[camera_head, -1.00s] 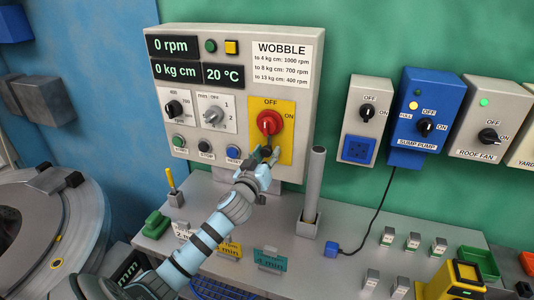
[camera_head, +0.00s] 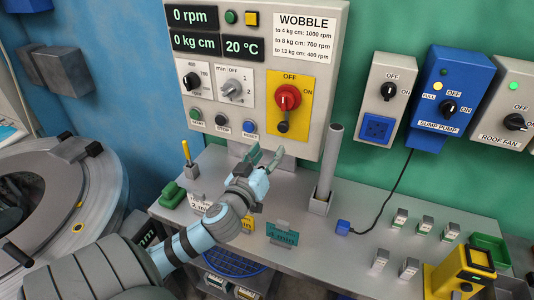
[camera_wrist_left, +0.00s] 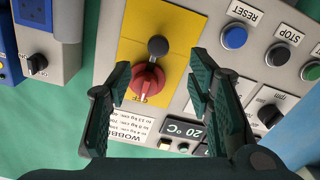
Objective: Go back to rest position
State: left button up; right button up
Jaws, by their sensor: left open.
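My left gripper (camera_head: 264,158) is open and empty in the head view, below the control panel (camera_head: 257,100) and apart from it. The red rotary switch (camera_head: 287,97) sits on a yellow plate marked OFF and ON, with its dark-knobbed handle pointing down. In the left wrist view my left gripper's two fingers (camera_wrist_left: 165,85) stand apart. The red switch (camera_wrist_left: 147,84) shows beyond and between them, clear of the pads, with the panel upside down. My right gripper is not in view.
A grey bench (camera_head: 385,255) holds an upright grey post (camera_head: 328,165), small tags and a yellow device (camera_head: 460,272). A drum machine (camera_head: 95,190) stands at the left. Switch boxes, including the blue sump pump box (camera_head: 447,92), hang on the green wall.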

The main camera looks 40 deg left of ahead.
pick_arm(q)
jog(key=shift+w, duration=0.15)
jog(key=s+d+f+m+g+h, duration=0.1)
jog(key=s+d+f+m+g, duration=0.1)
jog(key=s+f+g, duration=0.35)
jog(key=s+d+f+m+g, duration=0.1)
jog(key=s+d+f+g, duration=0.15)
jog(key=s+f, duration=0.55)
jog(key=s+d+f+m+g+h, duration=0.4)
jog(key=s+d+f+m+g, duration=0.15)
jog(key=s+d+f, duration=0.5)
notch_tip(320, 180, down, 18)
jog(key=s+a+g, duration=0.1)
jog(key=a, duration=0.2)
jog(key=s+f+g, duration=0.1)
jog(key=s+f, duration=1.2)
jog(key=s, duration=0.1)
jog(key=shift+s+a, duration=0.2)
jog(key=shift+s, duration=0.2)
